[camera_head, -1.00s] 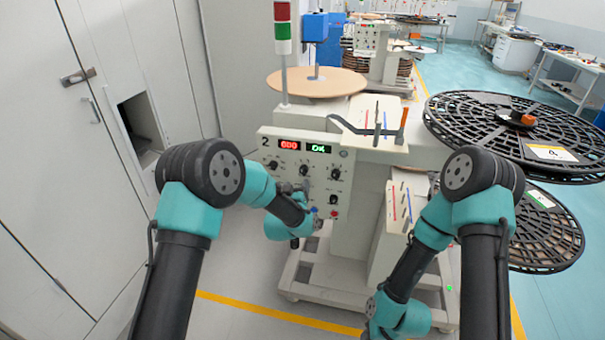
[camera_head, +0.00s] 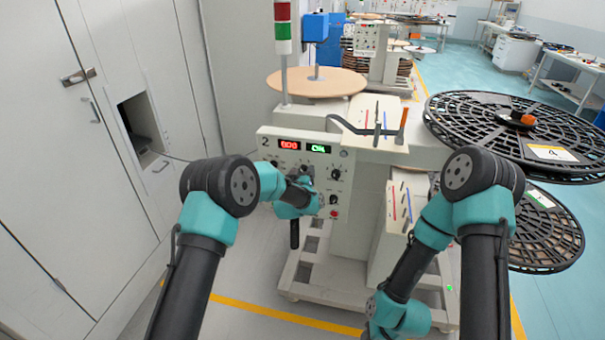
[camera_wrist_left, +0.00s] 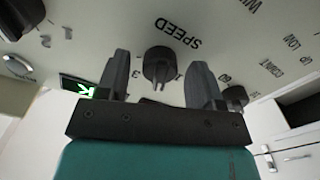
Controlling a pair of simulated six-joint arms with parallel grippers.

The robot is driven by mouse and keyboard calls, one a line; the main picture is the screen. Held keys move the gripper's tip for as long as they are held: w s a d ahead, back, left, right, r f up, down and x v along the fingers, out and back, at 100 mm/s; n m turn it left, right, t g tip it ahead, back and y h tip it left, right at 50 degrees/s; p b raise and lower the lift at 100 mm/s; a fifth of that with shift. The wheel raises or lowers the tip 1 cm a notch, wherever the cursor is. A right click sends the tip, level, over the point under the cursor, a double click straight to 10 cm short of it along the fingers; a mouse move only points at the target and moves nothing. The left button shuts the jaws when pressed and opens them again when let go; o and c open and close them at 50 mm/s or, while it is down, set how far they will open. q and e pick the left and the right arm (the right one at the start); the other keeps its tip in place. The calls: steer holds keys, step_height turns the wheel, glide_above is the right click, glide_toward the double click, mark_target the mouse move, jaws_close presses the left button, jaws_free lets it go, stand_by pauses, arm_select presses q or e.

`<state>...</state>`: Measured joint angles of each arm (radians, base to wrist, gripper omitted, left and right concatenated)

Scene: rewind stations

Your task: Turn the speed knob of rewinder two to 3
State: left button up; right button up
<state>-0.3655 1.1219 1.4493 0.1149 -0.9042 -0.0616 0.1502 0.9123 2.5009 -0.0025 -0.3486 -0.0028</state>
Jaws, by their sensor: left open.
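Rewinder two's control panel (camera_head: 345,190) is a pale plate marked 2, with a red display (camera_head: 289,144), a green display (camera_head: 318,148) and black knobs. My left gripper (camera_head: 305,181) is at the middle of its upper knob row and hides part of it. In the left wrist view the black speed knob (camera_wrist_left: 159,66) sits beside the printed word SPEED. The open fingers of my left gripper (camera_wrist_left: 158,82) stand on either side of it, with gaps showing. The knob's exact setting is unclear. My right gripper is not in view.
Another knob (camera_head: 336,174) is right of my gripper, and a red button (camera_head: 334,213) is below. Black reels (camera_head: 510,130) stand at the right. A tan disc (camera_head: 317,83) is behind the panel. Grey cabinets (camera_head: 60,150) line the left side.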

arm_select(q)
steer(key=shift+c, duration=0.3)
steer(key=c, duration=0.9)
steer(key=shift+o, duration=0.2)
steer(key=shift+m, duration=0.5)
steer(key=m, duration=0.8)
steer(key=o, duration=0.9)
